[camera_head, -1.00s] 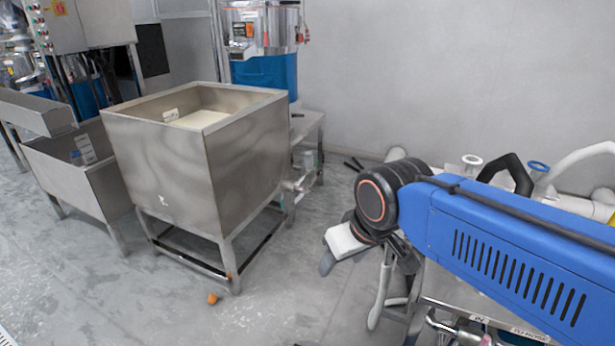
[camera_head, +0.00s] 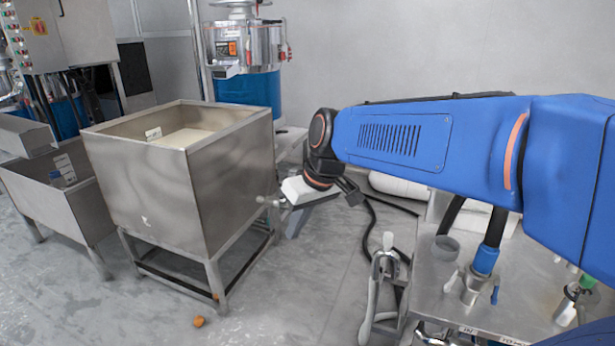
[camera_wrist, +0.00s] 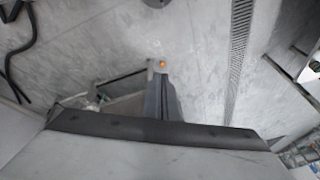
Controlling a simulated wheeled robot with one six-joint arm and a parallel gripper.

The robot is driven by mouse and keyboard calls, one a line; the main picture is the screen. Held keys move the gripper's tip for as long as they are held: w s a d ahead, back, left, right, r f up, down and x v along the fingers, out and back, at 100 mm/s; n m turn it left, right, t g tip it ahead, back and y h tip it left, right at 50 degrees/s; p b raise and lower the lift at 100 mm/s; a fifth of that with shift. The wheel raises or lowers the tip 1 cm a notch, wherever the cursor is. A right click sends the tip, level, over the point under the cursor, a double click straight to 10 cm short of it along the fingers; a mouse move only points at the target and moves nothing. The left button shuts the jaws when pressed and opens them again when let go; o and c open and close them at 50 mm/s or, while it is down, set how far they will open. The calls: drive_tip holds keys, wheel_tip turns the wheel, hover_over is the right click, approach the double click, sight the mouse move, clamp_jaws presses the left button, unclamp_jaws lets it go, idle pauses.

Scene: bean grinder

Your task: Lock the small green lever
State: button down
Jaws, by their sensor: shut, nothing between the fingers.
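A small green part (camera_head: 588,282), perhaps the green lever, tops a metal fitting at the right edge of the steel table in the head view. It is too small and partly cut by my arm to tell its position. My gripper (camera_head: 293,230) is far to its left, pointing down beside the steel tank, and is shut and empty. In the wrist view my gripper (camera_wrist: 160,82) shows as a dark narrow shape above the floor. No green lever shows in the wrist view.
The square steel tank (camera_head: 150,190) stands close left of my gripper. The steel table (camera_head: 440,295) holds a valve with a blue handle (camera_head: 495,290) and hoses. An orange object (camera_head: 198,321) lies on the grey floor. Floor between tank and table is partly clear.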

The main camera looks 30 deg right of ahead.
drive_tip(key=w+d+n+t+y, duration=0.15)
drive_tip(key=w+d, duration=0.35)
drive_tip(key=w, duration=0.6)
drive_tip(key=w+d+f+n+y, duration=0.15)
drive_tip(key=w+d, duration=0.25)
drive_tip(key=w, duration=0.8)
drive_tip(key=w+d+r+n+y, duration=0.15)
drive_tip(key=w+d, duration=0.35)
drive_tip(key=w, duration=0.6)
drive_tip(key=w+d+f+t+y, duration=0.1)
drive_tip(key=w+d+f+t, duration=0.1)
drive_tip(key=w+d+f, duration=0.6)
drive_tip(key=w+d+f+n+t+y, duration=0.15)
drive_tip(key=w+d+f, duration=0.3)
drive_tip(key=d, duration=0.75)
drive_tip(key=w+d+f+t, duration=0.3)
drive_tip(key=w+d+f, duration=0.25)
drive_tip(key=d, duration=0.45)
drive_tip(key=w+a+f, duration=0.5)
drive_tip(key=w, duration=0.3)
drive_tip(key=shift+w+a+f, duration=0.2)
drive_tip(key=shift+a+f, duration=0.15)
